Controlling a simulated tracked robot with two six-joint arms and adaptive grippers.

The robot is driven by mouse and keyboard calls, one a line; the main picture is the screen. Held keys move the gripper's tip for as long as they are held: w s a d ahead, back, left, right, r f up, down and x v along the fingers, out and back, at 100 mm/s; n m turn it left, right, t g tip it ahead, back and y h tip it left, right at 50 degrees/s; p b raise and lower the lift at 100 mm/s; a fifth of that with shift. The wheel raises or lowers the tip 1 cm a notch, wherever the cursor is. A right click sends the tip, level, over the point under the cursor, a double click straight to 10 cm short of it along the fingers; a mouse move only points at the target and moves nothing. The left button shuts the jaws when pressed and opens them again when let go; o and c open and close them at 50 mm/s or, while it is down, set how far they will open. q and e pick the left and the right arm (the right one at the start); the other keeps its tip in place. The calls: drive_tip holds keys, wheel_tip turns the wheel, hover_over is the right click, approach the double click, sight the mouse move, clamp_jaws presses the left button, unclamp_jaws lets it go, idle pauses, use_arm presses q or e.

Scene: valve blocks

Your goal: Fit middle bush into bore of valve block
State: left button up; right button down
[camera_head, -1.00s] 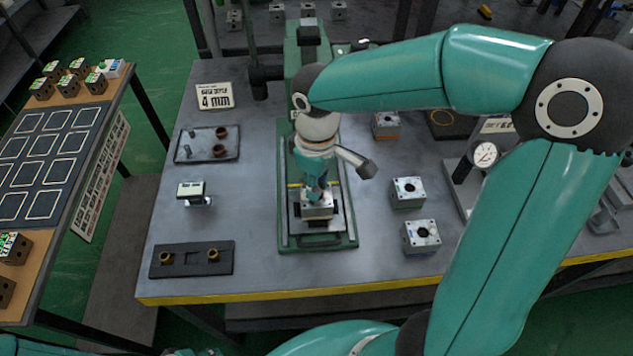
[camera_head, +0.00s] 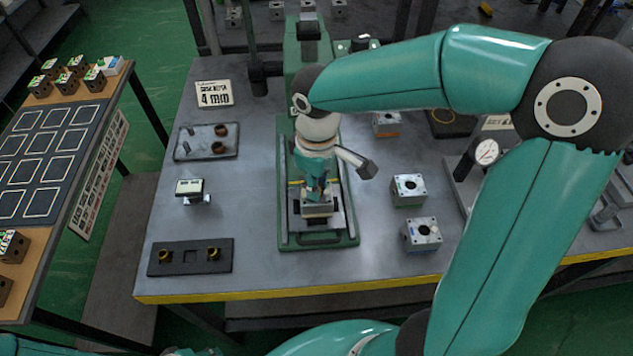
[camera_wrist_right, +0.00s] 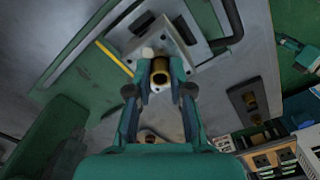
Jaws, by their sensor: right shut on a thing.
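My right gripper (camera_wrist_right: 160,70) is shut on a brass bush (camera_wrist_right: 161,74), which shows as a hollow ring between the fingertips. In the head view, my right gripper (camera_head: 316,192) points down over the pale metal valve block (camera_head: 317,211) on the green press. The block also shows in the wrist view (camera_wrist_right: 190,32), right behind the bush. The fingers and bush cover the bore, so I cannot tell whether the bush has entered it. Part of what looks like my left gripper (camera_wrist_right: 295,50) shows at the wrist view's right; its jaws are unclear.
A dark bush holder (camera_head: 190,257) has a brass bush at each end and an empty middle recess. Two bored blocks (camera_head: 408,190) (camera_head: 422,235) stand right of the press (camera_head: 346,238).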

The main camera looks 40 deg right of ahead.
drive_tip(key=c, duration=1)
unclamp_jaws()
drive_tip(key=shift+o, duration=0.2)
wheel_tip(320, 180, up, 12)
